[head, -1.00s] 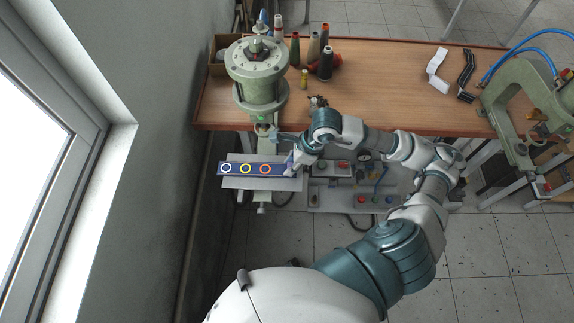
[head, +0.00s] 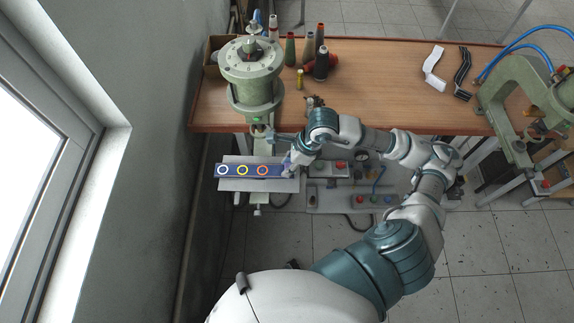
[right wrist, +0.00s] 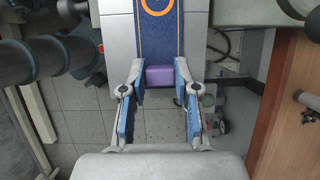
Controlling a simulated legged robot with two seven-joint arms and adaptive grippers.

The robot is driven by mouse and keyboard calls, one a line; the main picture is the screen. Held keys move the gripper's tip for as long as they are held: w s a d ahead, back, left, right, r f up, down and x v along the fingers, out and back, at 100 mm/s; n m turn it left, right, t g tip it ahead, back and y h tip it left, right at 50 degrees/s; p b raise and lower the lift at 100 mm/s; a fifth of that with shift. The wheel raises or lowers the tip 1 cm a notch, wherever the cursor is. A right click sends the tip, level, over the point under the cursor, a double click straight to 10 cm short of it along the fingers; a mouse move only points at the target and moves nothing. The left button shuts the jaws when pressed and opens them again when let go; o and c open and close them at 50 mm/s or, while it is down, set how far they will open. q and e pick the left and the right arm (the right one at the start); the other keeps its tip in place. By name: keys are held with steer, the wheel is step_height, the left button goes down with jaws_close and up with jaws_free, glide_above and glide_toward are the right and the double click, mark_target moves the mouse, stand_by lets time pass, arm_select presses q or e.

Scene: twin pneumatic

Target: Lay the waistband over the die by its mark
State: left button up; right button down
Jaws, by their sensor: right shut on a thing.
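The waistband (head: 252,171) is a dark blue strip with orange edges in the right wrist view (right wrist: 158,36). It bears a white, a yellow and an orange ring in the head view. It lies lengthwise over a grey plate (head: 240,186) below the left press. My right gripper (head: 290,164) is at its right end. In the right wrist view the gripper (right wrist: 158,74) has its blue-padded fingers on either side of a purple block (right wrist: 158,78) at the band's end, and is shut on it. The die cannot be made out. My left gripper is not in view.
The green press (head: 252,90) with a round dial top stands just behind the plate. Several thread cones (head: 320,65) stand on the wooden table (head: 390,90). A second green press (head: 510,110) is at the right. Control boxes (head: 350,199) sit below the table's front edge.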

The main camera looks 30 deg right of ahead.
steer(key=shift+d, duration=0.1)
steer(key=shift+a, duration=0.25)
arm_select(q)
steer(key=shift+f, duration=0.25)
arm_select(e)
steer(key=shift+a, duration=0.3)
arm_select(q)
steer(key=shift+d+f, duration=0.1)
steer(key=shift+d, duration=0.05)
arm_select(e)
steer(key=shift+d+f, duration=0.1)
steer(key=shift+d, duration=0.15)
steer(key=c, duration=0.9)
jaws_free()
steer(key=shift+d+f, duration=0.1)
steer(key=shift+d, duration=0.1)
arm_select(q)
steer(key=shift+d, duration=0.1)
arm_select(e)
steer(key=shift+o, duration=0.6)
steer(key=shift+a, duration=0.1)
steer(key=shift+a, duration=0.1)
